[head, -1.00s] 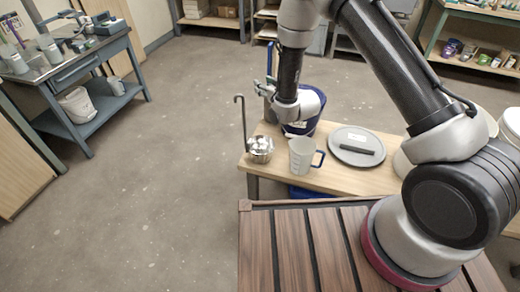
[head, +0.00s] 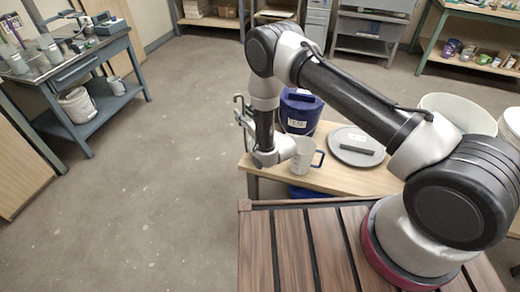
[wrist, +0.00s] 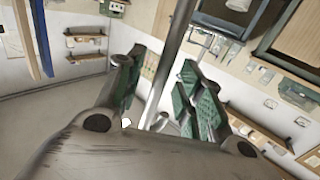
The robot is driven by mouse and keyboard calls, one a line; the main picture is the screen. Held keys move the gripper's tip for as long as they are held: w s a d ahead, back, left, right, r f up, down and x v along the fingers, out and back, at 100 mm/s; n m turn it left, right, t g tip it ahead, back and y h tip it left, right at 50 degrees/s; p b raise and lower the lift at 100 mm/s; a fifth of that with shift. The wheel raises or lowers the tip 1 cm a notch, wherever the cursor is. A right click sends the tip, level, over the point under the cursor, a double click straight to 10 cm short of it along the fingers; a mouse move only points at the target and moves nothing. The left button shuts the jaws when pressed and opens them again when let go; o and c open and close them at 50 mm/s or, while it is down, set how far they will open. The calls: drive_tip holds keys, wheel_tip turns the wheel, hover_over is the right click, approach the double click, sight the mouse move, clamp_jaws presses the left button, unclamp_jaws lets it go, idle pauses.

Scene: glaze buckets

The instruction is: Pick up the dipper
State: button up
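The dipper's long metal handle (wrist: 170,62) runs upright between the two green-padded fingers of my gripper (wrist: 161,78) in the wrist view. The fingers are spread apart, with a gap between the pads and the handle; I see no grip on it. In the head view my gripper (head: 243,112) is at the left end of the low wooden table, by the handle's upper part. My wrist hides the lower dipper and the small metal cup seen there earlier.
A white jug (head: 303,158) with a blue handle stands close right of my wrist. A grey lid (head: 352,152) lies farther right on the wooden table (head: 335,182). A blue lidded bucket (head: 299,112) stands behind. The floor to the left is clear.

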drive_tip(key=shift+w+a, duration=0.15)
drive_tip(key=shift+w, duration=0.1)
clamp_jaws()
wheel_tip(320, 180, up, 10)
drive_tip(key=shift+r, duration=0.1)
drive_tip(key=c, duration=0.7)
unclamp_jaws()
clamp_jaws()
